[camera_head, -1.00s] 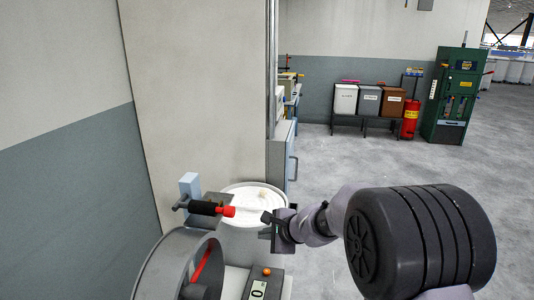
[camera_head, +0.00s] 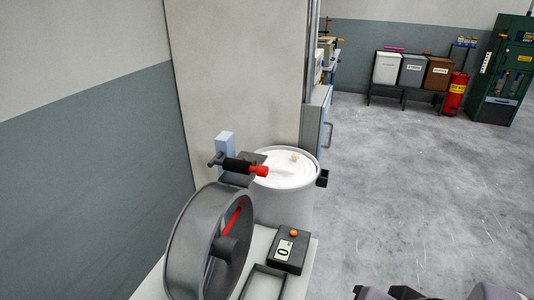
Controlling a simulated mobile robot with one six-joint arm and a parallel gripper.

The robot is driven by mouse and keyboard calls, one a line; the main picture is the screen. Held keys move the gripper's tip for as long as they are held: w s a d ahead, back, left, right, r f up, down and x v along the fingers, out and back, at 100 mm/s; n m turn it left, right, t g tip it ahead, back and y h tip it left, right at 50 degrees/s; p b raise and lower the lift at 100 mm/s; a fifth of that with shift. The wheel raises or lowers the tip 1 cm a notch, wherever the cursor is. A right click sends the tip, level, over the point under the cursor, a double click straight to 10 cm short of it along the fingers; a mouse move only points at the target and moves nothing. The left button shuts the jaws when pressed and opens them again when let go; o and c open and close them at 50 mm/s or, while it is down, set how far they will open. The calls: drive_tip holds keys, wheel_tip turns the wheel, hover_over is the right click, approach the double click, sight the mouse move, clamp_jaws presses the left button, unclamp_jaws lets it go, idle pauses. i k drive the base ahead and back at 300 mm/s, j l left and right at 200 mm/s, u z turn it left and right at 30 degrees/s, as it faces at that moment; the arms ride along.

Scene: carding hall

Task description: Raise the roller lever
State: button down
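The roller lever (camera_head: 240,166) has a black grip and a red tip. It lies nearly level, its red end pointing right and slightly down. Its other end is at a light blue upright bracket (camera_head: 225,147), behind the grey drum (camera_head: 190,245). The red tip overlaps the rim of the white-filled can in the picture; I cannot tell whether they touch. Nothing holds the lever. Only grey and dark parts of my arm show along the bottom right edge. My gripper is not clearly in view.
The round can (camera_head: 280,205) of white fibre stands beside the lever, with a small pale lump on top. A dark counter box (camera_head: 290,250) with an orange knob and a "0" sits in front. Bins (camera_head: 412,70) and a red extinguisher (camera_head: 455,95) stand far back. Floor at right is clear.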

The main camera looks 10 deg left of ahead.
sight(231, 165)
drive_tip(key=i+l+u, duration=0.2)
drive_tip(key=i+l, duration=0.2)
drive_tip(key=l, duration=0.2)
drive_tip(key=i+l, duration=0.2)
drive_tip(key=l, duration=0.15)
drive_tip(key=j, duration=0.35)
drive_tip(key=i+j, duration=0.15)
drive_tip(key=j, duration=0.25)
drive_tip(key=u, duration=0.05)
